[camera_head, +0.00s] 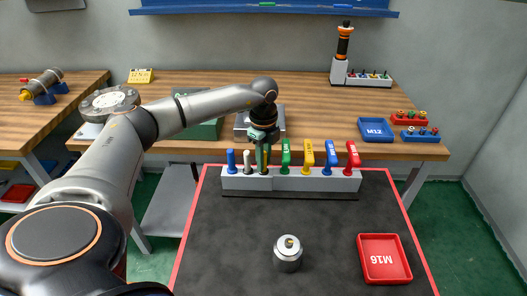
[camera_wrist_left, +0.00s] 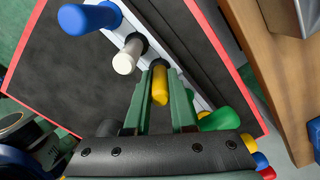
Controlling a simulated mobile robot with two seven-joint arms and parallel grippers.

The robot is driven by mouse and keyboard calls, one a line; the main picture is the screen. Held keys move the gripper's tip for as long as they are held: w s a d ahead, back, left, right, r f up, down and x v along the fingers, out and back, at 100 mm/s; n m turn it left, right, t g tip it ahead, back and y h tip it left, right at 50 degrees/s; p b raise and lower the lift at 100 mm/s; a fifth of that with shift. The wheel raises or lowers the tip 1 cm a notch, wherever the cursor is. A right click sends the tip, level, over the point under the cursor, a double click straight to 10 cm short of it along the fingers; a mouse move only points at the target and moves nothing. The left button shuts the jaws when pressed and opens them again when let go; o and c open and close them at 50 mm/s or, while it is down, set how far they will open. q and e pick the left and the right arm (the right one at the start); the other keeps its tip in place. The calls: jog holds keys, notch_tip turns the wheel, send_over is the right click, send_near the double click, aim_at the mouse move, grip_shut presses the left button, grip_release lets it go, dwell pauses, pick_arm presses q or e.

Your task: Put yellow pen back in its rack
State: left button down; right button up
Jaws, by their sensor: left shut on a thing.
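My left gripper (camera_head: 263,158) points down over the white rack (camera_head: 291,183) on the dark mat. Its green fingers are shut on the yellow pen (camera_wrist_left: 160,88), which stands between them in the left wrist view. The pen's lower end meets a dark-ringed hole of the rack, third from the left; how deep it sits is hidden. A blue pen (camera_head: 231,158) and a white pen (camera_head: 247,160) stand upright in the holes to its left. In the head view the fingers mostly hide the yellow pen. My right gripper is out of view.
Green (camera_head: 285,153), yellow (camera_head: 308,155), blue (camera_head: 330,157) and red (camera_head: 352,156) handled tools stand in the rack to the right, the green one close to the gripper. A metal canister (camera_head: 288,254) and a red M16 tray (camera_head: 383,258) are on the mat.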

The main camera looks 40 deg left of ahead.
pick_arm(q)
jog(key=shift+f, duration=0.2)
jog(key=c, duration=0.7)
grip_release()
jog(key=shift+r, duration=0.1)
notch_tip(320, 180, up, 11)
jog(key=shift+r, duration=0.75)
